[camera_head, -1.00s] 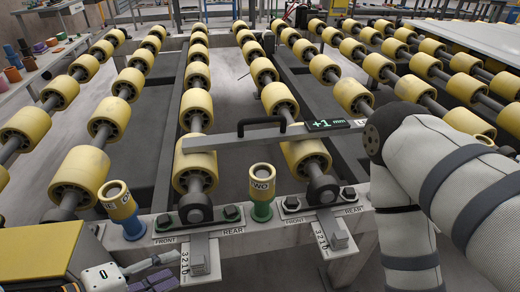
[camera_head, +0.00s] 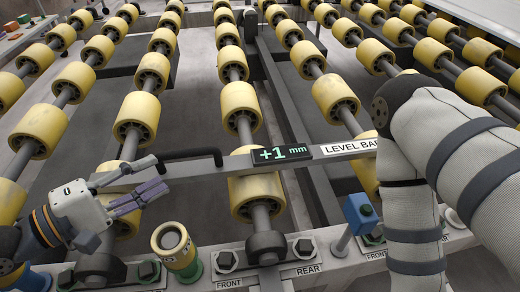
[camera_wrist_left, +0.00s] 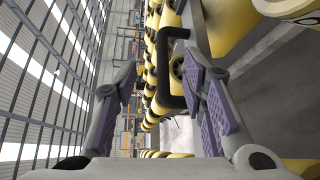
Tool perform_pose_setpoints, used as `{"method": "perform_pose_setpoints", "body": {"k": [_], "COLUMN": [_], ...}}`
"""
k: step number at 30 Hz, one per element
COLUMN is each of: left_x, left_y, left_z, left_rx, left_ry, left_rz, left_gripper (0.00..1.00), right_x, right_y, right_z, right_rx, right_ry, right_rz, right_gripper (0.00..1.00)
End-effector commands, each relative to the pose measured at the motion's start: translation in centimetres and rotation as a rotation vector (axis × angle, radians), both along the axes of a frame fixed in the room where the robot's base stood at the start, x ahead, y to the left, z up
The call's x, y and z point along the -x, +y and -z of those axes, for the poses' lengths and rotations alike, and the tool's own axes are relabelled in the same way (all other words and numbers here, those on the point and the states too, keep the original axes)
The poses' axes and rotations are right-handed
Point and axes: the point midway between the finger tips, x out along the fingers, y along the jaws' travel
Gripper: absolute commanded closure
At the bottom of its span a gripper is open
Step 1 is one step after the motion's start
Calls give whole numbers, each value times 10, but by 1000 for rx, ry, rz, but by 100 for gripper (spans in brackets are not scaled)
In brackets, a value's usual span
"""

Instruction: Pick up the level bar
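The level bar (camera_head: 230,169) is a long grey bar lying across the yellow rollers in the head view. It has a black handle near its left part, a display reading +1 mm and a LEVEL BAR label, its right end hidden behind my right arm. My left gripper (camera_head: 148,182) is at the bar's left end, left of the handle, with its purple-padded fingers apart. In the left wrist view the black handle (camera_wrist_left: 170,85) shows between the open fingers (camera_wrist_left: 160,75), with no visible grip on it. My right gripper is not visible.
Rows of yellow rollers (camera_head: 241,106) fill the conveyor. In front stand a yellow-topped green post (camera_head: 176,248) and a blue block on a post (camera_head: 359,213) along the grey front rail (camera_head: 225,262). My right arm covers the right side.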

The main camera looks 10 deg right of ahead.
Motion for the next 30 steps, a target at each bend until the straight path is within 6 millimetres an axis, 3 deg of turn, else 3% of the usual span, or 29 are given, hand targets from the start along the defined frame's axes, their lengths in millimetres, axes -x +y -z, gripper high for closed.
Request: {"method": "perform_pose_setpoints", "body": {"k": [1,3,15,24,25,30], "left_x": [-5,-14,-51,-59,-59,-59], "left_y": [-10,-24,-80,-91,-91,-90], "left_z": [16,20,20,17,17,17], "left_rx": [3,0,-2,0,0,-2], "left_ry": [26,26,16,10,10,10], "left_rz": [4,5,4,1,1,1], "left_gripper": [62,62,62,62,64,100], "right_x": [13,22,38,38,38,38], "right_y": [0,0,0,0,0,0], "right_z": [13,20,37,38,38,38], "right_rx": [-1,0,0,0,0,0], "right_ry": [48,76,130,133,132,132], "right_rz": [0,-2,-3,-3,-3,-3], "right_gripper": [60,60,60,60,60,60]}}
